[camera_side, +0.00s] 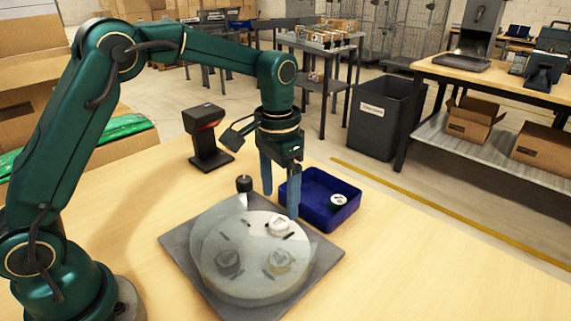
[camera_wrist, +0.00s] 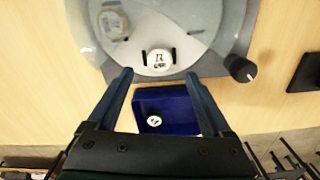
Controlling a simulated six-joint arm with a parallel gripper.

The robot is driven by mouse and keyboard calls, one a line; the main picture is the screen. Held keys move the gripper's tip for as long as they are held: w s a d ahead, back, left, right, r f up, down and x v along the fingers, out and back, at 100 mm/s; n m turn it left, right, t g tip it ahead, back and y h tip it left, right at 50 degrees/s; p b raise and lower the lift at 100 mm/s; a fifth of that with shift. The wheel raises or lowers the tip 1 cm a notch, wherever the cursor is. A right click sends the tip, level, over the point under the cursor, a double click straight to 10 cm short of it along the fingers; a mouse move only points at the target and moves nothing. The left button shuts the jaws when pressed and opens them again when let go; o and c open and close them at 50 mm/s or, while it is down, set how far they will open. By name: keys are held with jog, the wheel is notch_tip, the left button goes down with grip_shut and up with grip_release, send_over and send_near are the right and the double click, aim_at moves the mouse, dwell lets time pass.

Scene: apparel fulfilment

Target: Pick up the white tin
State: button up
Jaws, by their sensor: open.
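A white tin (camera_side: 280,226) with dark lettering on its lid sits on a round pale turntable (camera_side: 250,292), between two short black bars. It also shows in the wrist view (camera_wrist: 159,59), just beyond the fingertips and roughly centred between them. My gripper (camera_side: 279,204) is open and empty, pointing down near the turntable's back edge. In the wrist view my gripper (camera_wrist: 157,76) has its two blue fingers spread apart. A clear, smoky cover lies over part of the turntable; the white tin looks brighter, as if outside the tinted part.
Under the cover are a grey-looking tin (camera_side: 228,262) and a beige-looking tin (camera_side: 280,262). A blue bin (camera_side: 350,212) behind the turntable holds a tin with a white lid and dark side (camera_side: 337,201). A black knob (camera_side: 244,184) and a scanner stand (camera_side: 208,140) are nearby. Table right is clear.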

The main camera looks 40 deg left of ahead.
aim_at(280, 221)
jog(key=shift+f, duration=2.65)
grip_shut()
